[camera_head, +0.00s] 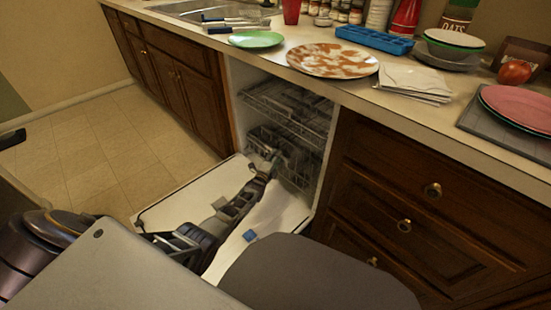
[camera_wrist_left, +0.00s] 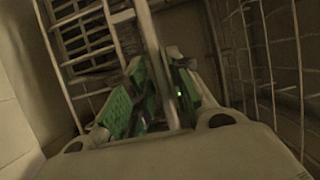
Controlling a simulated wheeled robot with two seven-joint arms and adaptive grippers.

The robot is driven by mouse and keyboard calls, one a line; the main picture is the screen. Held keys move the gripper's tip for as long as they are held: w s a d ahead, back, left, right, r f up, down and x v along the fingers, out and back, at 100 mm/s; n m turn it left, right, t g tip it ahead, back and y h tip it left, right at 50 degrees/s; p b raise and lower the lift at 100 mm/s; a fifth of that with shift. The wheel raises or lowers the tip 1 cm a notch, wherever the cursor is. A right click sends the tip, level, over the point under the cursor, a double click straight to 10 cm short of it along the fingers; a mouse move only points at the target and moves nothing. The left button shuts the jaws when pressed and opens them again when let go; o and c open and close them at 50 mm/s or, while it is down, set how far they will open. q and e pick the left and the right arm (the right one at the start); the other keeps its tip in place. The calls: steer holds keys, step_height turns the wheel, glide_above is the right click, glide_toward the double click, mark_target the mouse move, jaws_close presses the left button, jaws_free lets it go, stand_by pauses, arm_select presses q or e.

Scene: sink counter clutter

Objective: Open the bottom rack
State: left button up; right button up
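The dishwasher is open, its white door (camera_head: 165,205) folded down. The bottom rack (camera_head: 298,178) is a grey wire rack inside the cavity, low down and partly hidden by my left arm. My left gripper (camera_head: 272,158) reaches over the door to the rack's front. In the left wrist view, my left gripper's green-padded fingers (camera_wrist_left: 160,85) converge on both sides of a pale bar of the bottom rack (camera_wrist_left: 150,30); they look closed on it. The exact contact is dim. My right gripper is not in view.
The upper rack (camera_head: 295,108) sits inside above the bottom rack. The counter above holds plates, napkins (camera_head: 413,82) and a blue tray (camera_head: 375,39). Wooden cabinets flank the dishwasher. Tiled floor (camera_head: 110,140) is clear at left.

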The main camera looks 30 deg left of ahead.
arm_select(q)
steer(key=shift+c, duration=0.2)
jaws_close()
steer(key=shift+s, duration=0.15)
